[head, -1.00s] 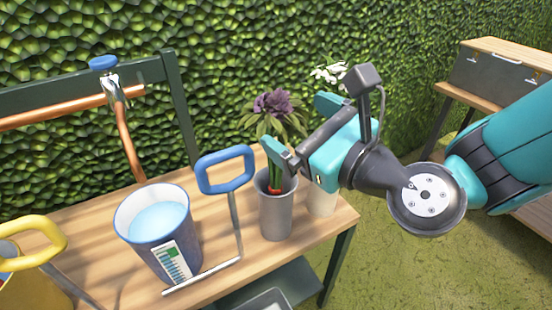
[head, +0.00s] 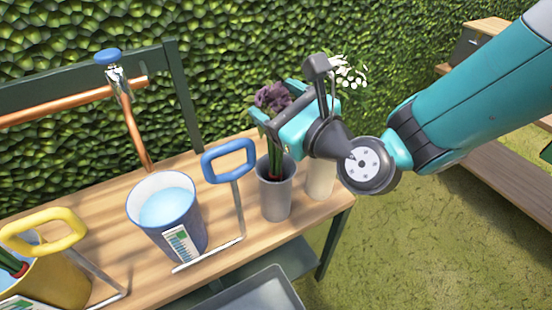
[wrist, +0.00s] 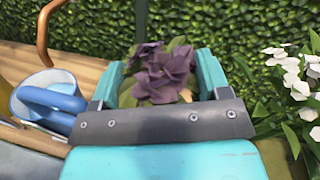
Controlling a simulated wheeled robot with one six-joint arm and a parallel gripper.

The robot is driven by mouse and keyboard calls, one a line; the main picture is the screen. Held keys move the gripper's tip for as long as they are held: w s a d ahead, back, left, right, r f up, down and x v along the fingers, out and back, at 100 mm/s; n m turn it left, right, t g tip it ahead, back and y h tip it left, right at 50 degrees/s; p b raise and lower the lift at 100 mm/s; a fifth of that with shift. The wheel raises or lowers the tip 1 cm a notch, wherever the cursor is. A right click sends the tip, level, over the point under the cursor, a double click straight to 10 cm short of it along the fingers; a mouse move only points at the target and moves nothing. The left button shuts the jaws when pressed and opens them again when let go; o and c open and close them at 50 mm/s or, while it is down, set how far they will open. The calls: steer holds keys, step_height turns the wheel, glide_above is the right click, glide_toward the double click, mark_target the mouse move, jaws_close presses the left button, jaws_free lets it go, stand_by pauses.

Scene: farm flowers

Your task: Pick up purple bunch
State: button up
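The purple bunch (head: 273,97) stands in a grey vase (head: 276,195) near the right end of the wooden table. Its dark blooms show above my gripper (head: 274,122), and its green stems run down into the vase. My gripper is at the upper part of the bunch, above the vase rim. In the wrist view the two teal fingers stand wide apart, with the purple blooms (wrist: 163,73) showing between them. The gripper looks open. The stems are hidden in the wrist view, and contact with the fingers cannot be told.
A pale vase (head: 320,178) with white flowers (head: 350,72) stands just right of the grey vase. To the left are a blue-handled bucket stand (head: 229,160), a blue bucket (head: 167,212) of water and a yellow bucket (head: 60,275). A hedge rises behind the table (head: 105,212).

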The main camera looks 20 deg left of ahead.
steer(key=c, duration=0.4)
step_height(320, 180, up, 20)
steer(key=p, duration=1)
steer(key=shift+c, duration=0.2)
steer(key=shift+r, duration=0.1)
